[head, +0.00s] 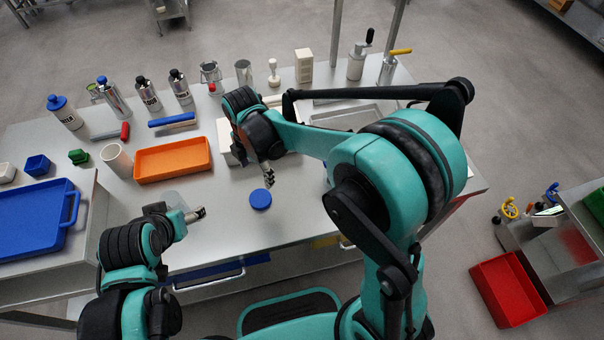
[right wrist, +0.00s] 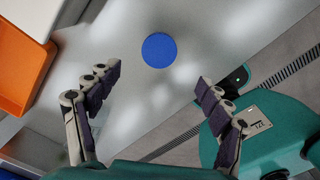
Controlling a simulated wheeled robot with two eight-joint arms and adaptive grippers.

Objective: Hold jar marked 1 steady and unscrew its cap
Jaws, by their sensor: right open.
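A round blue disc (head: 260,199), cap-like from above, is on the bare table; it also shows in the right wrist view (right wrist: 159,51). I cannot tell whether a jar is under it. No number 1 is readable on any jar. My right gripper (head: 268,176) is just behind the disc in the head view. In the right wrist view its fingers (right wrist: 157,77) are spread and empty, with the disc beyond them. My left gripper (head: 197,214) is left of the disc, apart from it. A pale see-through shape (head: 172,198) shows beside it; whether it is held is unclear.
A blue-capped bottle (head: 66,113) and several metal bottles stand along the back. A blue tray (head: 38,218) is far left. The table around the disc is clear.

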